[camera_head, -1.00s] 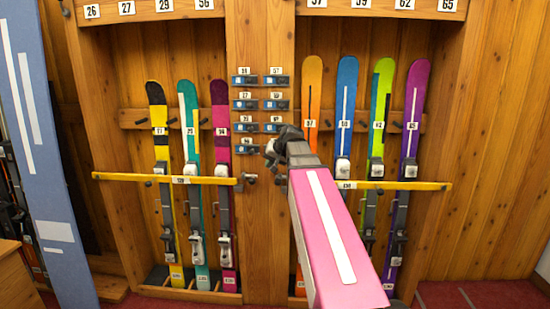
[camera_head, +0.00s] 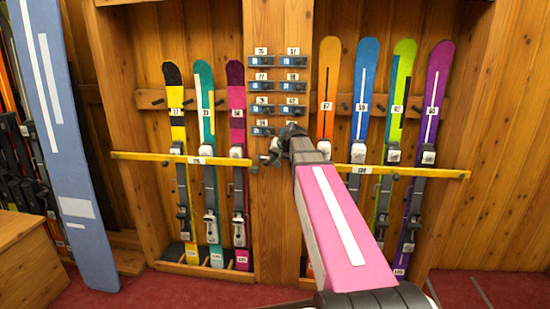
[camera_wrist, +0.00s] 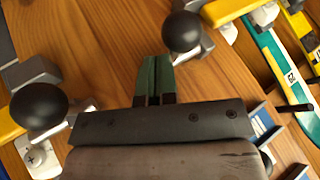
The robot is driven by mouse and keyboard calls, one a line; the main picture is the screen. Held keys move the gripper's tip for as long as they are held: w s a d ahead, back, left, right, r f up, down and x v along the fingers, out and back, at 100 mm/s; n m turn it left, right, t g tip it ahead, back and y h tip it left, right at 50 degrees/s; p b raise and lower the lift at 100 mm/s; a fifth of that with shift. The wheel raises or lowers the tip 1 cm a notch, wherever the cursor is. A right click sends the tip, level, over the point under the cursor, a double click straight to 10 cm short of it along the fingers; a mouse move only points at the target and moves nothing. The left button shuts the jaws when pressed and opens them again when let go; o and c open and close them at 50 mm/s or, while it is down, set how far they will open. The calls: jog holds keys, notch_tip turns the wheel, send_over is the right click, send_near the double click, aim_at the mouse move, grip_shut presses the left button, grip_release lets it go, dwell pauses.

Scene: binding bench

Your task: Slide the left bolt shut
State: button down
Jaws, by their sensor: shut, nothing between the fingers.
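The left bolt is a dark round knob (camera_wrist: 182,32) on a grey metal fitting at the inner end of the left yellow bar (camera_head: 180,158). In the wrist view the knob is just beyond and slightly right of my fingertips. My gripper (camera_wrist: 155,72) is shut and empty, its fingers side by side and apart from the knob in the picture. In the head view my gripper (camera_head: 266,158) is at the middle post, right next to the bar's inner end, and it partly hides the bolt hardware there. Whether the fingers touch the fitting cannot be told.
A second dark knob (camera_wrist: 38,105) is at the left of the wrist view, by the right yellow bar (camera_head: 430,172). Blue label holders (camera_head: 262,108) sit on the post above my gripper. Skis stand behind both bars. A blue board (camera_head: 60,150) leans at the left.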

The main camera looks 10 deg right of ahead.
aim_at(264, 157)
jog(key=shift+w+a, duration=0.25)
jog(key=shift+a, duration=0.45)
jog(key=shift+w+a, duration=0.2)
jog(key=shift+a, duration=0.55)
jog(key=shift+w+a, duration=0.25)
jog(key=shift+a, duration=0.45)
